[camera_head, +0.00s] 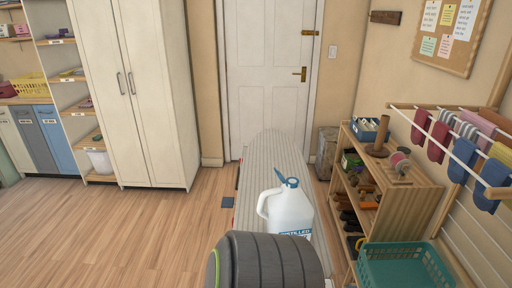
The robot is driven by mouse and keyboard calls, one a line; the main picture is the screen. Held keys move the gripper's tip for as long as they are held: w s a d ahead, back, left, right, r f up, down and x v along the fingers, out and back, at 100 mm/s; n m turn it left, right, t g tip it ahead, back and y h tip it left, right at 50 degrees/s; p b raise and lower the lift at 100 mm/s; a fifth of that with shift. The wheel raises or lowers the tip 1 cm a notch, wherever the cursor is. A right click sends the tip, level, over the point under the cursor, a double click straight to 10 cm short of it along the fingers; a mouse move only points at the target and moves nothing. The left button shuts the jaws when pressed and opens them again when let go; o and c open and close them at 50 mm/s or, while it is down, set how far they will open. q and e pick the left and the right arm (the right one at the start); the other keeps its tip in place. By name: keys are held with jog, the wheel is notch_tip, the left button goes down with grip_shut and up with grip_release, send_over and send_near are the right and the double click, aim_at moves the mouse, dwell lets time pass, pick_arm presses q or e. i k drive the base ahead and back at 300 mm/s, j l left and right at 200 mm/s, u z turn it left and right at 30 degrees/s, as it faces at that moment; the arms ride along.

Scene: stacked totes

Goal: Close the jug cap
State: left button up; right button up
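A white jug (288,212) with a side handle and a blue-and-white label stands upright on a striped ironing board (265,150). Its blue cap (289,182) is at the top, with a part tilted up toward the upper left, so it looks open. The lower part of the jug is hidden behind a dark grey rounded part that looks like my own arm. Neither of my grippers shows in the view.
A wooden shelf (425,193) with small items and a teal basket (405,262) stand right of the board. A drying rack (455,112) with socks hangs above. A white cabinet (130,90) and door (265,70) are behind. The wooden floor (110,235) at left is clear.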

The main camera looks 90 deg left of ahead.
aim_at(281, 177)
jog(key=u, duration=2.55)
jog(key=z, duration=1.05)
jog(key=j+z, duration=0.9)
jog(key=k+j+z, duration=0.1)
jog(key=j+z, duration=0.15)
jog(key=z, duration=0.2)
jog(key=k+j+z, duration=0.15)
jog(key=j+z, duration=0.3)
jog(key=l, duration=0.1)
